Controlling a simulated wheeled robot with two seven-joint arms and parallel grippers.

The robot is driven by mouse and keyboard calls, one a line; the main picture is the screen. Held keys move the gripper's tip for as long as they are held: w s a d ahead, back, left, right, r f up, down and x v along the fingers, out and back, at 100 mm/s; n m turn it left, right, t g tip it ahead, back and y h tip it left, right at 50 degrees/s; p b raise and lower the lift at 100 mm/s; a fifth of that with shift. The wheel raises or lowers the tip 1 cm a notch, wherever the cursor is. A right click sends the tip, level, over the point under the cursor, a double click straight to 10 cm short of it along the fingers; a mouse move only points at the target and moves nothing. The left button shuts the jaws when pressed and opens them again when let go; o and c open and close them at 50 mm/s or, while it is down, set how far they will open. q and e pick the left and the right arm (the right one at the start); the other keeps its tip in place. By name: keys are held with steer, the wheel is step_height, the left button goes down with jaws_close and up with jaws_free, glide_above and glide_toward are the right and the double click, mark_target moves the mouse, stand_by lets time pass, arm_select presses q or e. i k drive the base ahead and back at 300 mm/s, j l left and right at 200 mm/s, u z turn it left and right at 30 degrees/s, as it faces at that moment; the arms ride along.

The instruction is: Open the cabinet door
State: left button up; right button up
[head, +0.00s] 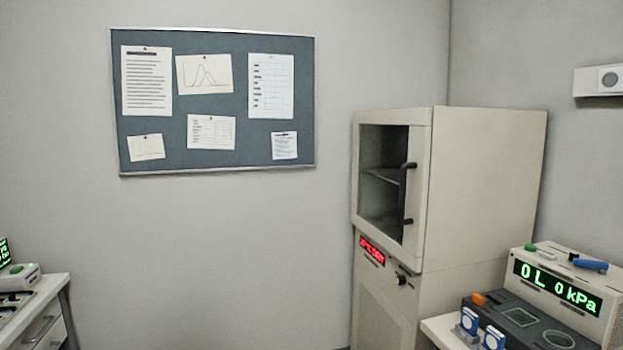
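A tall off-white cabinet (484,190) stands against the back wall, right of the middle. Its upper door (421,190) faces left, has a dark window with a shelf behind it, and appears shut. A black vertical handle (404,195) sits on the door's right side. Below the door are a red lit display (372,250) and a small black knob or latch (402,281). Neither of my grippers shows in the head view, so their state and distance from the handle cannot be seen.
A bench (443,329) at the lower right holds a device with a green readout (556,288), partly in front of the cabinet. Another bench (52,290) with drawers stands at the far left. The space between looks clear. A pinboard (215,108) hangs on the wall.

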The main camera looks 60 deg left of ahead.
mark_target(410, 253)
steer(key=u, duration=1.45)
steer(key=i+j, duration=0.25)
steer(key=i+z, duration=0.05)
steer(key=i, duration=0.05)
